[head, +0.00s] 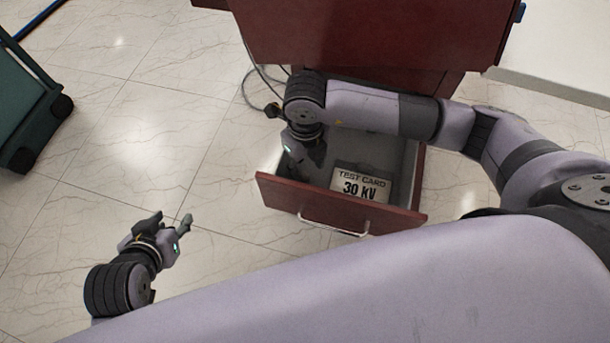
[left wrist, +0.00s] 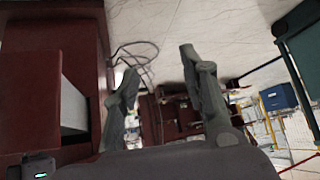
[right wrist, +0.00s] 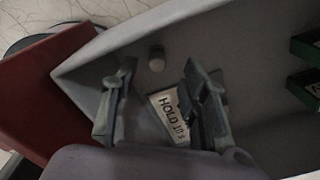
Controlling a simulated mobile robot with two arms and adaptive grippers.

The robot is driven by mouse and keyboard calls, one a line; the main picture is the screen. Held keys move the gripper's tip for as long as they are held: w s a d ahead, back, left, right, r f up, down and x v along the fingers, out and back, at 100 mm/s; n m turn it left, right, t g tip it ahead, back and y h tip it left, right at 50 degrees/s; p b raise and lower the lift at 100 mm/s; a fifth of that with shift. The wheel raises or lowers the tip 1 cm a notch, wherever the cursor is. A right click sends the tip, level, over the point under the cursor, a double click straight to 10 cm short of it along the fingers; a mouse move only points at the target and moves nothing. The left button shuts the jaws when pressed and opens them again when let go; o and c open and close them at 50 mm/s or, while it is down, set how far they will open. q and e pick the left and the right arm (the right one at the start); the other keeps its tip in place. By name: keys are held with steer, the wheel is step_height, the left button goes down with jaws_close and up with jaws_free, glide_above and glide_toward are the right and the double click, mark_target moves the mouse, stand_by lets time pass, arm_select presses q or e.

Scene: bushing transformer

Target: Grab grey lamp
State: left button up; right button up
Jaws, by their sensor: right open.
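A small grey rounded piece (right wrist: 156,60), which looks like the grey lamp, lies in the open drawer in the right wrist view. My right gripper (right wrist: 157,78) is open, its two fingers apart, with the lamp in view between and just beyond the fingertips. I cannot tell the gap in depth. In the head view my right gripper (head: 308,160) reaches down into the left part of the drawer (head: 325,212) and hides the lamp. My left gripper (head: 170,226) is open and empty above the floor, left of the drawer; its spread fingers (left wrist: 160,72) show in the left wrist view.
A "TEST CARD 30 KV" card (head: 360,184) lies in the drawer. A "HOLD 10 s" card (right wrist: 167,110) shows partly behind a right finger. Green pieces (right wrist: 306,48) sit at the right. The dark red cabinet (head: 370,35) overhangs the drawer.

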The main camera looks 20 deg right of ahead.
mark_target(305, 173)
step_height(305, 173, down, 5)
steer(key=shift+s+a+b, duration=0.1)
steer(key=shift+s+b, duration=0.05)
steer(key=shift+b, duration=0.65)
steer(key=shift+f, duration=0.1)
arm_select(q)
steer(key=w+d+r+t+h, duration=0.1)
steer(key=w+d+r+t, duration=0.1)
steer(key=w+r+t, duration=0.2)
steer(key=shift+w+d+r, duration=0.15)
steer(key=shift+w+r, duration=0.5)
steer(key=shift+w, duration=0.35)
arm_select(e)
steer(key=shift+c, duration=0.2)
jaws_close()
